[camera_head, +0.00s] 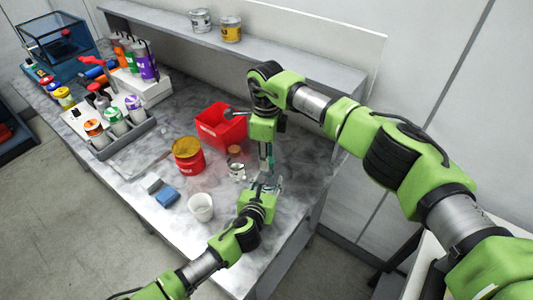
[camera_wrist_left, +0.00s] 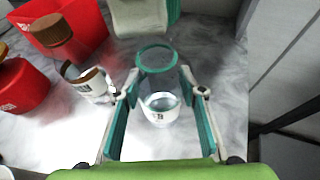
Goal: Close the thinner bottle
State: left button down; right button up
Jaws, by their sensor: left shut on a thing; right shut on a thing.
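The thinner bottle looks clear, with a white label near its base, and stands between my left fingers in the left wrist view (camera_wrist_left: 160,108). A teal ring (camera_wrist_left: 157,47) shows above the label; I cannot tell whether it is the bottle's rim or its cap. My left gripper (camera_head: 265,186) is shut on the bottle, its teal fingers on both sides. My right gripper (camera_head: 266,162) reaches down from above, close over the left one. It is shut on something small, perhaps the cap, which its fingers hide. The bottle is mostly hidden in the head view.
Blue and grey blocks (camera_head: 167,196) lie left. A bottle rack (camera_head: 121,137) is farther left; the back shelf (camera_head: 275,56) holds two cans.

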aim_at(268, 183)
dwell(0.4)
jog(key=shift+f, duration=0.85)
jog(key=shift+f, duration=0.6)
jog(key=n, duration=3.2)
jog(key=shift+s+d+n, duration=0.1)
jog(key=shift+d+n, duration=0.25)
jog(key=shift+n, duration=0.05)
